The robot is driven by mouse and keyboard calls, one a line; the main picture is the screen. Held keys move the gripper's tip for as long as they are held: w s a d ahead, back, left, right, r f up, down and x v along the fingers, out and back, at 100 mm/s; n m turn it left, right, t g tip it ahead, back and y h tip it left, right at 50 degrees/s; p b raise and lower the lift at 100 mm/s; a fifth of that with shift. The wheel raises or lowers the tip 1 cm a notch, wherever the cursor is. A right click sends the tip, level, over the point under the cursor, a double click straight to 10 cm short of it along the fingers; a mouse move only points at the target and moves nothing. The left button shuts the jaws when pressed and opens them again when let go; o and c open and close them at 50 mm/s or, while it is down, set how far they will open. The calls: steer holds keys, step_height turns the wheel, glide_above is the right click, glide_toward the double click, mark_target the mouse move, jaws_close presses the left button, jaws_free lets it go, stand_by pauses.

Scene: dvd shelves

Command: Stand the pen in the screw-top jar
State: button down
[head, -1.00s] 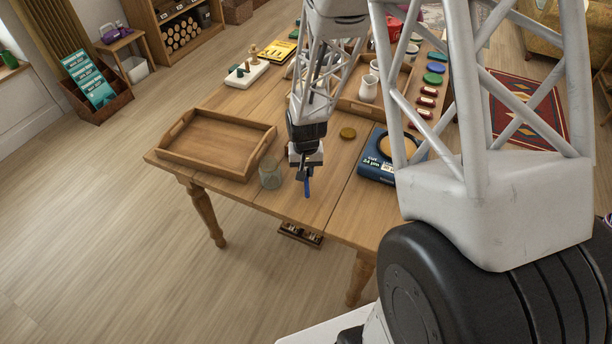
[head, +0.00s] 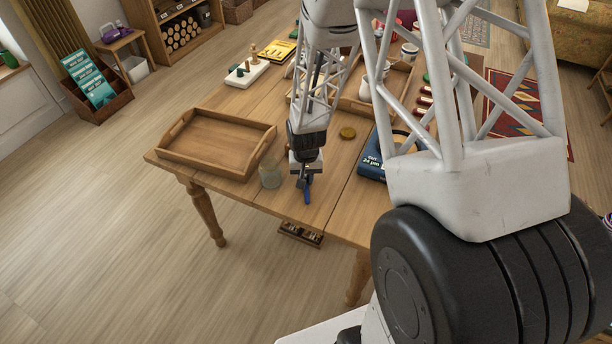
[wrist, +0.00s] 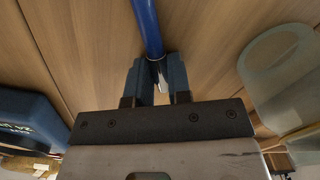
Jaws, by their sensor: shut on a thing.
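The pen is blue with a silvery end. In the head view the pen (head: 307,194) points down from my gripper (head: 304,181). In the wrist view the pen (wrist: 147,28) runs from between the fingers of my gripper (wrist: 156,75) to the top edge. The fingers are shut on it near its silvery end. The clear jar (head: 270,176) stands open on the table, just left of my gripper and beside the tray. The jar (wrist: 277,70) also shows at the right of the wrist view. The pen is outside the jar.
A wooden tray (head: 176,158) lies left of the jar on the table (head: 262,201). A gold disc (head: 348,133), perhaps a lid, lies behind my gripper to the right. A blue box (head: 371,166) is at the right. The table's front edge is close.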

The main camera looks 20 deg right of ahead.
mark_target(306, 177)
steer(key=shift+s+f, duration=0.15)
steer(key=shift+f, duration=0.3)
steer(key=c, duration=1.2)
jaws_free()
steer(key=shift+s+f, duration=0.1)
steer(key=shift+o, duration=0.7)
steer(key=shift+r, duration=0.6)
step_height(306, 177, up, 12)
steer(key=shift+w+r, duration=0.2)
steer(key=shift+w, duration=0.15)
